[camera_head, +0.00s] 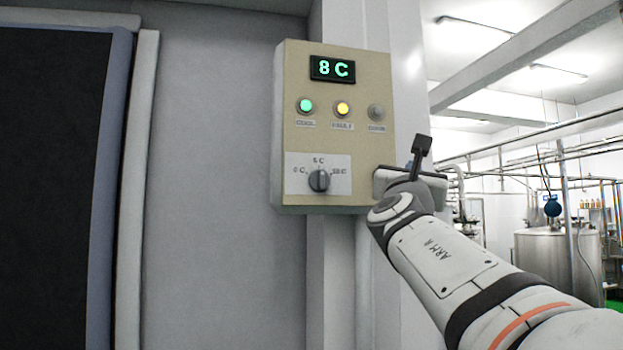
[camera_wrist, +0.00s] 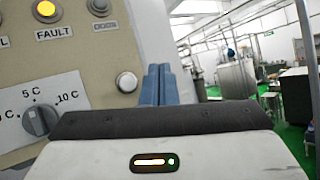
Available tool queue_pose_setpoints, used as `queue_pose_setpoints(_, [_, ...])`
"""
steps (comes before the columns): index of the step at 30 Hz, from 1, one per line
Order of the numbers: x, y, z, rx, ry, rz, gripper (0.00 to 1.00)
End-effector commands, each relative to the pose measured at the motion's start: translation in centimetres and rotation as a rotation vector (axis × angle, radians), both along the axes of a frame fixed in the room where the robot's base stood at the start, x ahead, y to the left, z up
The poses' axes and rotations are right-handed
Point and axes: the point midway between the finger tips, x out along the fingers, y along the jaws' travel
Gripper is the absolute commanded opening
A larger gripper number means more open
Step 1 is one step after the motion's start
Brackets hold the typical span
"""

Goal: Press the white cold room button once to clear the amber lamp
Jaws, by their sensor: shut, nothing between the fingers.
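The beige cold room panel (camera_head: 290,135) is fixed to the wall. Its amber lamp (camera_head: 343,108), labelled FAULT, is lit, and it also shows in the wrist view (camera_wrist: 47,9). The white round button (camera_wrist: 126,82) sits low on the panel's right side in the wrist view. In the head view my gripper and wrist appear to hide it. My gripper (camera_head: 421,152) is shut and empty, at the panel's right edge in the head view. In the wrist view its blue fingers (camera_wrist: 158,84) are together, just right of the button. I cannot tell whether they touch anything.
The panel also has a lit green lamp (camera_head: 305,106), an unlit grey lamp (camera_head: 376,112), a display (camera_head: 333,69) reading 8 C and a dark rotary knob (camera_head: 319,181). A dark door (camera_head: 50,180) is at left. Steel tanks (camera_head: 560,262) stand far right.

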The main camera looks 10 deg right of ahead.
Motion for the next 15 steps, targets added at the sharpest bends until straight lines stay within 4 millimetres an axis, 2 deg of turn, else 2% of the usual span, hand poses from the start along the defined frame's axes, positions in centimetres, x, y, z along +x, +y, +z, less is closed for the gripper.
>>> queue_pose_setpoints(10, [0.1, 0.0, 0.1, -0.006, 0.001, -0.001, 0.00])
queue_pose_setpoints(15, [1.2, 0.1, 0.2, -0.004, 0.003, -0.002, 0.00])
